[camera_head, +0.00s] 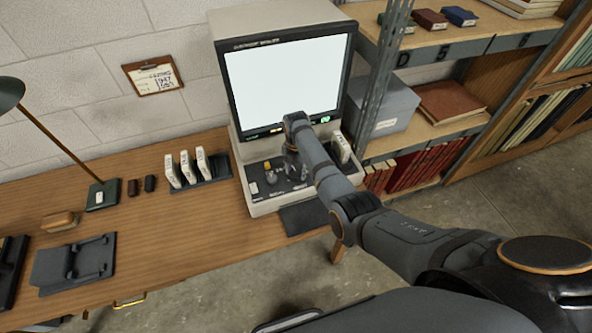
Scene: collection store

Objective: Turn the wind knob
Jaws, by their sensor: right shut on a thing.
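A beige microfilm reader (243,140) with a large lit screen (285,85) stands on the wooden desk. Its dark control panel (262,194) below the screen bears small controls, among them a pale knob (270,177) and a white switch (254,188). My right gripper (298,176) reaches down to the right part of this panel and is shut on a knob there, seemingly the wind knob. The fingers and wrist hide most of that knob, so its angle cannot be told. My left gripper is out of view.
Upright white boxes stand in a dark rack (215,170) left of the reader; another white box (341,148) is close right of my wrist. A lamp (103,194) and dark stand (75,262) occupy the desk's left. A metal shelf post (378,90) rises at right.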

